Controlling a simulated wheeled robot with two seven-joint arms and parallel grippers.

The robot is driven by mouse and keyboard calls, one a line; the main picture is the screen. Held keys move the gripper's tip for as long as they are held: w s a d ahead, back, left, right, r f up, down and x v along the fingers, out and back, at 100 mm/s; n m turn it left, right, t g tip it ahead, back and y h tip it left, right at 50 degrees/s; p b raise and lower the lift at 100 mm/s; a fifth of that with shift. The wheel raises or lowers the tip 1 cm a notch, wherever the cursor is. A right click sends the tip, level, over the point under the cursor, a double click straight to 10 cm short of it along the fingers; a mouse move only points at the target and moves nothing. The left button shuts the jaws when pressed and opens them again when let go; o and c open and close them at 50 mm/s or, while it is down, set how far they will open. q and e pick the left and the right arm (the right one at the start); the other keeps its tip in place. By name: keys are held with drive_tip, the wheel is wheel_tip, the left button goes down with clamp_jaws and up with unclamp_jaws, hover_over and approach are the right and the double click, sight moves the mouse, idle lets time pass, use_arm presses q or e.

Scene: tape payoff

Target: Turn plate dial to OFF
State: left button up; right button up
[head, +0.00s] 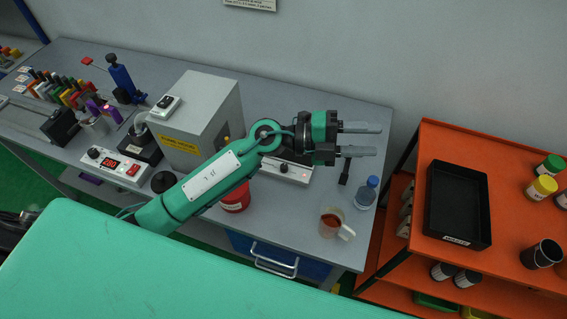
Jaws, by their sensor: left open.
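A pale flat plate unit (296,175) sits on the grey bench, partly hidden behind my left arm and gripper. A small dark dial (284,168) shows on its front face; its pointer and markings are too small to read. My left gripper (362,139) is open and empty, above and to the right of the plate unit, with its fingers pointing right. It is apart from the dial. My right gripper is not in view.
A blue-capped bottle (367,193) and a cup of brown liquid (331,222) stand at the bench's right. A red container (236,200) stands below my arm. An orange cart (510,262) stands right.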

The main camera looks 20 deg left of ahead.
use_arm(q)
wheel_tip(320, 180, down, 6)
drive_tip(key=m+g+y, duration=0.3)
drive_tip(key=g+y, duration=0.1)
drive_tip(key=n+y, duration=0.1)
drive_tip(key=y, duration=1.3)
approach(284, 166)
drive_tip(key=f+p, duration=0.2)
drive_tip(key=f, duration=0.1)
drive_tip(key=f+p, duration=0.2)
drive_tip(key=f, duration=0.2)
drive_tip(key=shift+s+d+f+p, duration=0.1)
drive_tip(key=shift+d+f+p, duration=0.1)
drive_tip(key=shift+f+p, duration=0.15)
drive_tip(key=shift+f, duration=0.55)
clamp_jaws()
